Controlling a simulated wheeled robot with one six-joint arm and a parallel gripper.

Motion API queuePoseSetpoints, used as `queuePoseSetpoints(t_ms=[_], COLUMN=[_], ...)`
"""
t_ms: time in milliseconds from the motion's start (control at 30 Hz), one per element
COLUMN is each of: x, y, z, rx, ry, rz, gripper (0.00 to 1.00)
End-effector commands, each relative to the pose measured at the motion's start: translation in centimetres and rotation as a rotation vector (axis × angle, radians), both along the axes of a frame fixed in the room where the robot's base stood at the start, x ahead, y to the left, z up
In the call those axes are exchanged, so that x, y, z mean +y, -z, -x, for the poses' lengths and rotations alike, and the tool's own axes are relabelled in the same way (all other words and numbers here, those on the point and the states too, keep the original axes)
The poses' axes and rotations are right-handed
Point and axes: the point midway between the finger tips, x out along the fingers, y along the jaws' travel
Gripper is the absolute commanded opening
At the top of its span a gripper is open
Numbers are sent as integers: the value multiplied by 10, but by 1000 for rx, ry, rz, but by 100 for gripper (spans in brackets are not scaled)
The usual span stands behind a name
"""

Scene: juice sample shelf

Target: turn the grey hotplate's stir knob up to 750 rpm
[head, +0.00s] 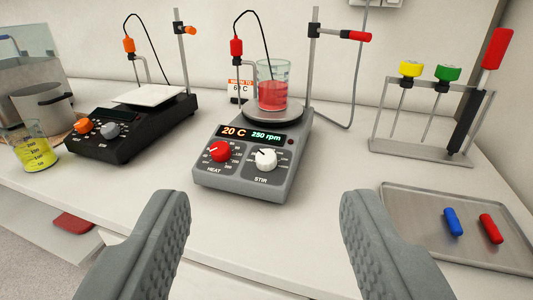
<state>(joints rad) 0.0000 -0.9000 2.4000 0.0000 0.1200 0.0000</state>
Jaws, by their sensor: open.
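The grey hotplate (240,191) stands in the middle of the bench, its front panel facing me. Its display (251,134) reads 20 C and 250 rpm. The white stir knob (266,159) is at the right of the panel, above the label STIR. The red heat knob (219,151) is to its left. A glass beaker (273,84) with red liquid stands on the hotplate's round top. My gripper (265,219) is open and empty, its two grey fingers wide apart in front of the hotplate. The fingers are apart from the knobs.
A black hotplate (97,148) with orange and grey knobs stands at left, beside a beaker of yellow liquid (32,148). At right are a metal rack (420,153) with probes and a tray (415,219) with blue and red bars. The bench before the grey hotplate is clear.

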Motion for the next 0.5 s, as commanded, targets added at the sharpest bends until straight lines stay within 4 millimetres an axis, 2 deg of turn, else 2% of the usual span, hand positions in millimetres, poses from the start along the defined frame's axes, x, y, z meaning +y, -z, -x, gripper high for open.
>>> queuePoseSetpoints(t_ms=[133, 233, 500], x=[0, 1, 5], y=[-2, -7, -23], z=[-5, -17, -73], rx=[18, 69, 321], ry=[-1, -4, -15], rz=[2, 9, 43], gripper=[52, 52, 52])
